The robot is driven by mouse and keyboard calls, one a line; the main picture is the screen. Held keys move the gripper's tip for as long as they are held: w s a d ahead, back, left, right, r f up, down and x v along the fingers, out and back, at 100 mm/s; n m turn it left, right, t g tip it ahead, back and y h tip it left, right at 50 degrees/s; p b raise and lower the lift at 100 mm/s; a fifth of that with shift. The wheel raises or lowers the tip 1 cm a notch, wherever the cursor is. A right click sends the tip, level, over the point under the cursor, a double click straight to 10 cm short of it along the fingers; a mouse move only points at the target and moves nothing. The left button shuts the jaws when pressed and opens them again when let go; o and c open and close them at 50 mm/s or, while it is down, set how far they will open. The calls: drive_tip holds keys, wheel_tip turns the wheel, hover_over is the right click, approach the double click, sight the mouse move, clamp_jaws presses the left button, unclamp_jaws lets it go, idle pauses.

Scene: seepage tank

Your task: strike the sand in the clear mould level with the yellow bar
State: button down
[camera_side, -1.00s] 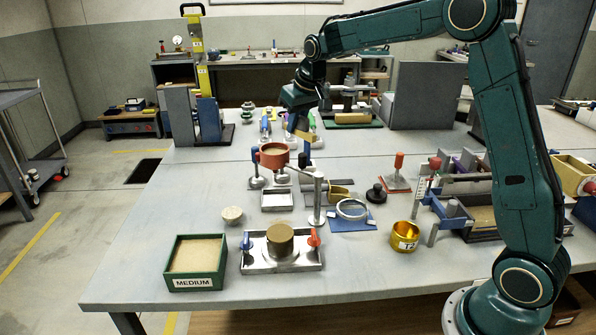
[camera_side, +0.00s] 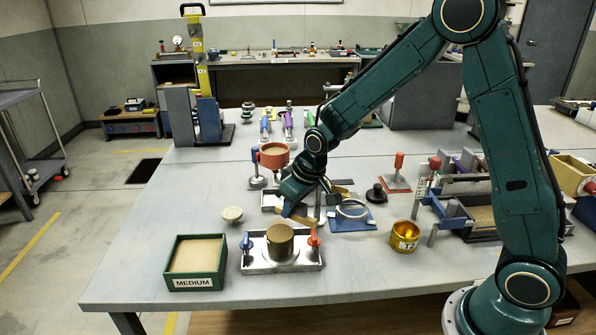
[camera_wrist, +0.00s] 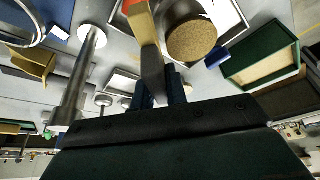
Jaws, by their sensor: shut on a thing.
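The sand (camera_side: 280,241) stands as a brown round block on a metal base plate (camera_side: 258,264) between a blue and a red clamp knob; the clear mould wall is hard to make out. In the wrist view the sand (camera_wrist: 192,40) shows its speckled top. My gripper (camera_side: 289,209) is just behind and above the mould, apart from it. It is shut on the yellow bar (camera_side: 312,221), which sticks out to the right. In the wrist view the bar (camera_wrist: 146,28) runs up from between my blue fingers (camera_wrist: 162,93), left of the sand.
A green MEDIUM box (camera_side: 195,262) of sand stands left. A red funnel bowl (camera_side: 274,156) on a metal post (camera_wrist: 85,70) is behind. A ring on a blue mat (camera_side: 352,222) and a gold cup (camera_side: 405,236) stand right. The front table edge is clear.

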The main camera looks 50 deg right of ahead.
sight(269, 234)
drive_tip(key=w+a+r+n+y, duration=0.1)
drive_tip(key=n, duration=0.1)
drive_tip(key=w+a+r+n, duration=0.1)
drive_tip(key=n, duration=0.2)
drive_tip(key=a+r+n+g+y, duration=0.1)
drive_tip(key=n, duration=0.1)
drive_tip(key=shift+w+n+y, duration=0.3)
drive_tip(key=shift+w+n, duration=0.1)
drive_tip(key=shift+f, duration=1.85)
drive_tip(key=shift+f, duration=0.6)
drive_tip(key=shift+s+a, duration=0.2)
drive_tip(key=shift+s, duration=0.05)
drive_tip(key=shift+s+a, duration=0.2)
drive_tip(key=shift+s, duration=0.05)
drive_tip(key=shift+s+a, duration=0.3)
idle(0.6)
drive_tip(key=shift+s+a, duration=0.25)
